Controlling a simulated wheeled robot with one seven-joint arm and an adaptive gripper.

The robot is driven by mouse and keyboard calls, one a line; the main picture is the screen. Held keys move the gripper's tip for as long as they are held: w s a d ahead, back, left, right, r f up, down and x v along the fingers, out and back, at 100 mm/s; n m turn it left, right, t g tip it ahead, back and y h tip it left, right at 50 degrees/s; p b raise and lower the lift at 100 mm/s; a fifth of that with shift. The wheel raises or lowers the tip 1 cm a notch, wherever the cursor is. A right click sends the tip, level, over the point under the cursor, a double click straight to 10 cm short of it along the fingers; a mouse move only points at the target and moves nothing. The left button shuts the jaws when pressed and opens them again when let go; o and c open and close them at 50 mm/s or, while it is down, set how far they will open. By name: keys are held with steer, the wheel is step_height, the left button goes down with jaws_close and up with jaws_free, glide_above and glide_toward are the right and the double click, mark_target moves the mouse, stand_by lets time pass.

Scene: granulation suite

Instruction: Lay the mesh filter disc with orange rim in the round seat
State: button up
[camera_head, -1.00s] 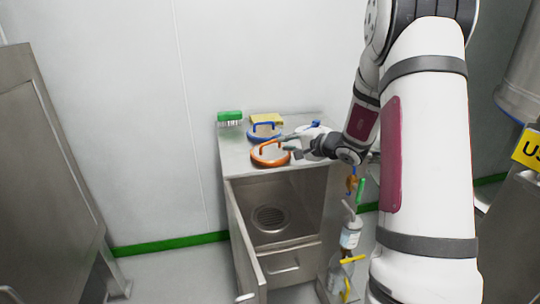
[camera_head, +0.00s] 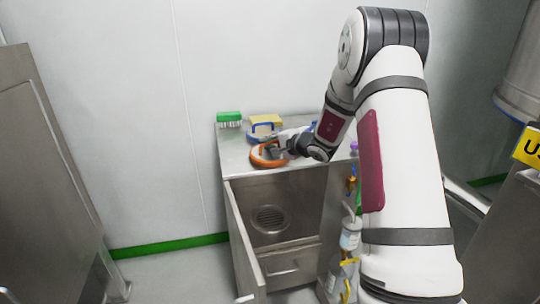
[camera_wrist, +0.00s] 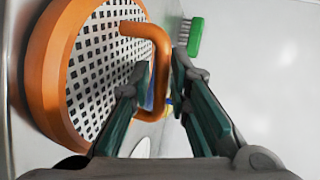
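The mesh filter disc with orange rim (camera_head: 266,160) lies on top of the steel cabinet, near its front edge. In the wrist view the disc (camera_wrist: 60,75) shows its perforated face and an orange bar handle (camera_wrist: 160,45). My gripper (camera_wrist: 160,72) is open, with its dark green fingers on either side of the handle. I cannot tell whether a finger touches it. In the head view my gripper (camera_head: 277,151) is at the disc and hides part of it. A round slotted recess (camera_head: 269,218) shows inside the open cabinet, empty; it appears to be the round seat.
A blue-rimmed disc (camera_head: 261,134), a yellow block (camera_head: 266,120) and a green brush (camera_head: 229,117) lie behind on the cabinet top (camera_head: 232,146). The cabinet door (camera_head: 246,240) stands open at left. Bottles (camera_head: 350,232) hang at the cabinet's right side.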

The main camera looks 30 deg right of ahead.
jaws_close()
